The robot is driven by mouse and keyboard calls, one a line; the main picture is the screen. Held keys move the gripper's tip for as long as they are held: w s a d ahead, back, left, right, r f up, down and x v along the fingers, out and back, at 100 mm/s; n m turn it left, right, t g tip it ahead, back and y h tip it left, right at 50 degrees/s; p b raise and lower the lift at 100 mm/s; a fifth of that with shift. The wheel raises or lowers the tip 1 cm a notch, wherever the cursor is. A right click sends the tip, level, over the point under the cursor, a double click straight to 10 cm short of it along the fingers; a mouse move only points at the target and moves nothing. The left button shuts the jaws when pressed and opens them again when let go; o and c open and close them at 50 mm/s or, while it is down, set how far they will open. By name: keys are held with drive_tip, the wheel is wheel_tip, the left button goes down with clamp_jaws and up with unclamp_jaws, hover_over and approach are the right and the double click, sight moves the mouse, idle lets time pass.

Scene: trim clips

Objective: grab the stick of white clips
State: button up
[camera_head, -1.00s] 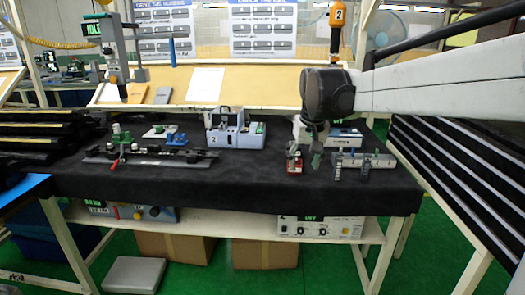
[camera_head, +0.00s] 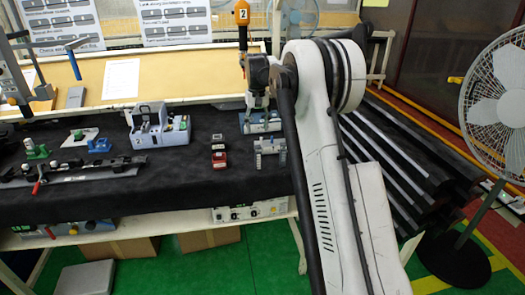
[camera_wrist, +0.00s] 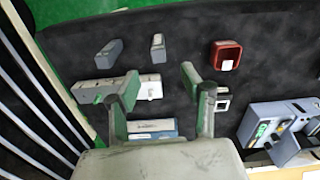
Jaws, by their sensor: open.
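A pale white-grey bar (camera_wrist: 150,88) lies across the wrist view, partly behind my left finger; in the head view it (camera_head: 270,146) lies at the right of the black table. It may be the stick of white clips, but I cannot tell separate clips. My gripper (camera_wrist: 159,77) is open and empty, its fingers spread over the bar. In the head view my gripper (camera_head: 257,102) is above a blue tray (camera_head: 262,127) behind the bar. The tray (camera_wrist: 150,127) shows partly between the fingers, with pale content.
Two grey blocks (camera_wrist: 109,53) (camera_wrist: 157,47) stand in front of the bar. A red box (camera_wrist: 226,54) lies beside them. A light-blue holder (camera_head: 158,136) stands further left, with a tool rail (camera_head: 75,172) beyond. A fan (camera_head: 497,85) and dark racks are at the right.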

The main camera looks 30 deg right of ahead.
sight(258, 154)
drive_tip(key=shift+w+d+f, duration=0.15)
drive_tip(key=shift+d+f, duration=0.15)
drive_tip(key=shift+d, duration=0.05)
wheel_tip(258, 154, down, 8)
drive_tip(key=shift+f+p, duration=0.2)
drive_tip(key=shift+p, duration=0.3)
drive_tip(key=shift+w+f+p, duration=0.15)
drive_tip(key=shift+f+p, duration=0.15)
drive_tip(key=shift+f, duration=1)
drive_tip(key=shift+w+f+p, duration=0.1)
drive_tip(key=shift+f+p, duration=0.15)
drive_tip(key=shift+f, duration=1)
clamp_jaws()
